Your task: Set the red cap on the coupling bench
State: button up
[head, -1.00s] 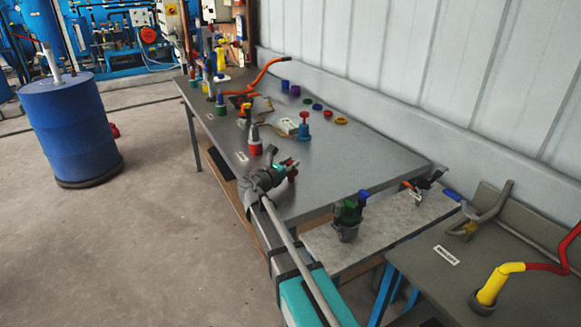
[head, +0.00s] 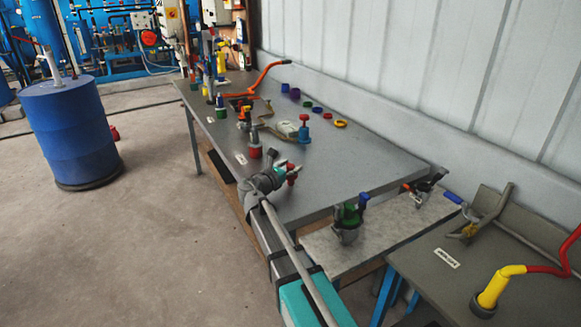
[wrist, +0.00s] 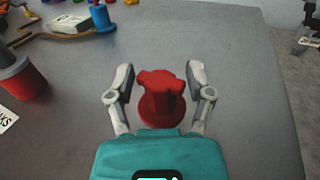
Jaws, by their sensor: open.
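The red cap (wrist: 161,108), a knobbed top on a round flange, stands upright on the grey table (head: 330,165). It also shows in the head view (head: 292,175), partly hidden by my gripper. My gripper (wrist: 161,72) is open, with one finger on each side of the cap. Gaps show between both fingers and the cap, so it is not clamped. My gripper is at the table's near edge in the head view (head: 287,166). Benches with fittings stand to the right; I cannot read their labels well enough to tell which is the coupling bench.
A red-bodied fitting with a grey top (wrist: 22,82) stands left of my gripper. A blue fitting (head: 303,130) and several coloured rings lie farther back. A pale side bench (head: 395,222) holds a green-topped fitting (head: 349,218). A grey bench (head: 490,255) carries a yellow-red pipe (head: 497,285).

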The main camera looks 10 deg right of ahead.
jog(key=shift+r, duration=0.2)
jog(key=v, duration=1.2)
dwell(0.5)
